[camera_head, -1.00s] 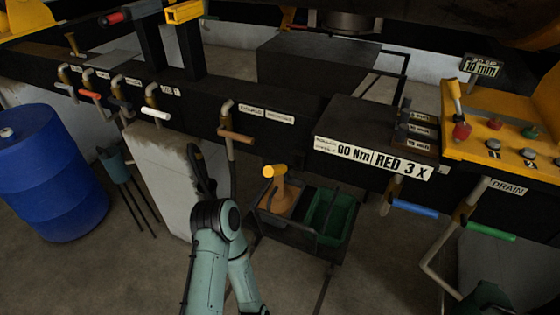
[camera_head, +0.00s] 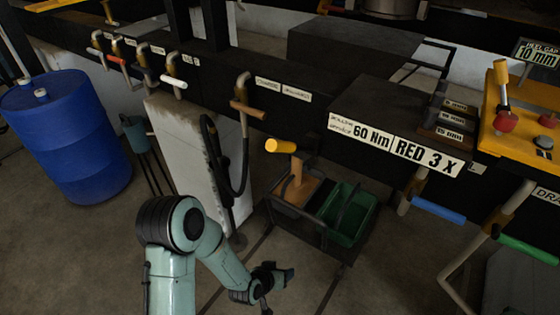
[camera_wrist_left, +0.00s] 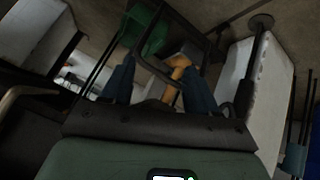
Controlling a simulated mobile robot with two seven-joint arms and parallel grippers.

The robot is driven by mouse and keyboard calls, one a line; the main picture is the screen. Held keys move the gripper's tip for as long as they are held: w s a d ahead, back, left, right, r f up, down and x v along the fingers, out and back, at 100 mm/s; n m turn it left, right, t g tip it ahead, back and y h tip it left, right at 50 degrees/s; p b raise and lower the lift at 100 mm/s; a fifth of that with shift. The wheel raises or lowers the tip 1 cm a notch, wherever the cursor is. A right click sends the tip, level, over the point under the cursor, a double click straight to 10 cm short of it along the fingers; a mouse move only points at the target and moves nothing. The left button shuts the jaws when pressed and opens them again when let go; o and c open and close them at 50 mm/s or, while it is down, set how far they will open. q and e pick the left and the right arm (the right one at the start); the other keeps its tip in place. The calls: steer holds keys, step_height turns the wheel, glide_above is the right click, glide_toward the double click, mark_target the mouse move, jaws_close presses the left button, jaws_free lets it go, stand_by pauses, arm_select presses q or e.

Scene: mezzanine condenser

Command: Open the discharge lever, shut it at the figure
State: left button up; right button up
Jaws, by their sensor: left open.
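A row of pipe levers runs along the dark beam in the head view. One with a brown-orange handle (camera_head: 247,109) has a two-part label (camera_head: 283,89) beside it, too small to read surely. At the right are a blue-handled lever (camera_head: 438,210) and a green-handled lever (camera_head: 528,250); a partly cut-off label by the latter starts "DRA". I cannot tell which is the discharge lever. Signs read "60 Nm" (camera_head: 372,136), "RED 3 X" (camera_head: 427,156) and "10 mm" (camera_head: 536,52). My left gripper (camera_head: 276,279) is low before the caddy, open and empty; its fingers show in the wrist view (camera_wrist_left: 160,66).
A caddy (camera_head: 322,240) holds a green bin (camera_head: 349,214) and a yellow-headed mallet (camera_head: 281,146). A stained white block (camera_head: 190,150) with a black hose stands left of it, and a blue drum (camera_head: 70,135) further left. The floor around my arm is clear.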

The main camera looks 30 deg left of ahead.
arm_select(q)
steer(key=w+a+r+t+y+b, duration=0.2)
steer(key=w+a+r+t+b, duration=0.25)
steer(key=w+r, duration=0.4)
steer(key=t+y+b, duration=0.2)
steer(key=t+b, duration=0.4)
steer(key=t, duration=0.4)
glide_toward(281, 145)
step_height(281, 145, down, 3)
steer(key=a, duration=0.1)
steer(key=shift+m+g, duration=0.35)
steer(key=shift+m, duration=0.05)
steer(key=p+x, duration=0.1)
steer(key=x, duration=1.1)
steer(key=shift+w+r+p, duration=0.1)
steer(key=shift+w+p, duration=0.15)
steer(key=shift+p, duration=0.1)
arm_select(e)
step_height(281, 145, down, 10)
steer(key=s, duration=0.1)
steer(key=shift+s+f, duration=0.15)
steer(key=shift+s, duration=0.05)
arm_select(q)
jaws_close()
steer(key=shift+r, duration=0.1)
